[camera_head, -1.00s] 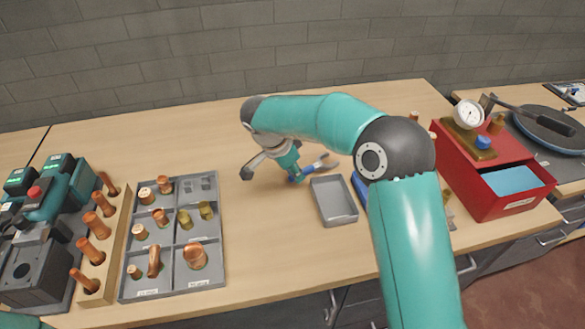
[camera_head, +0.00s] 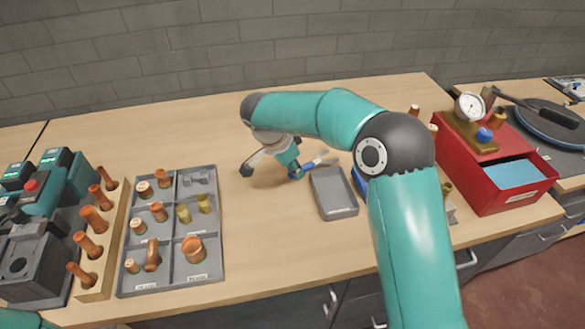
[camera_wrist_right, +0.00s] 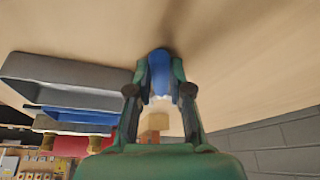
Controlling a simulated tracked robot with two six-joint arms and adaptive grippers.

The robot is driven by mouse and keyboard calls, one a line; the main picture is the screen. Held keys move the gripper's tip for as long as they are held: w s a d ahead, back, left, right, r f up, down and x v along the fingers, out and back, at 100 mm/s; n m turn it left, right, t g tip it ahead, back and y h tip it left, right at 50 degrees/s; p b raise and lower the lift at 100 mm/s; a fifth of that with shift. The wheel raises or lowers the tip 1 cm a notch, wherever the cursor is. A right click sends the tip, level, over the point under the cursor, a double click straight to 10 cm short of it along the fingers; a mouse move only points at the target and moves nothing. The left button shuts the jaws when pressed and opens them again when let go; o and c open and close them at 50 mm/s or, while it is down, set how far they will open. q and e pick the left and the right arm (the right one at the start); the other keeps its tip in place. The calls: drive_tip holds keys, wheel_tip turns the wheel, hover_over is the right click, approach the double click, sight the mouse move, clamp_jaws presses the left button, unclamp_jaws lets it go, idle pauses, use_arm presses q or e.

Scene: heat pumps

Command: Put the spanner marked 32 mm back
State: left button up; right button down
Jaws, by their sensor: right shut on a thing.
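A spanner with a blue handle and a metal head (camera_head: 318,162) is beside the small grey tray (camera_head: 338,215) in the head view. My right gripper (camera_head: 297,174) is shut on its blue handle, which shows between the fingertips in the right wrist view (camera_wrist_right: 160,72). The spanner is low over the wooden bench, and I cannot tell whether it touches it. Its size mark is not readable. Another blue thing (camera_head: 359,184) is partly hidden behind my right arm, right of the tray. My left gripper is out of view.
A grey compartment tray (camera_head: 221,245) with copper and brass fittings stands left of the middle. A wooden rack (camera_head: 113,255) with copper pieces is beside it. A red box (camera_head: 490,190) with an open drawer and a gauge (camera_head: 470,107) stands at right. The bench's back middle is clear.

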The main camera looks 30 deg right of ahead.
drive_tip(key=c, duration=1)
unclamp_jaws()
drive_tip(key=v, duration=1.1)
drive_tip(key=shift+a+r, duration=0.2)
drive_tip(key=shift+r, duration=0.15)
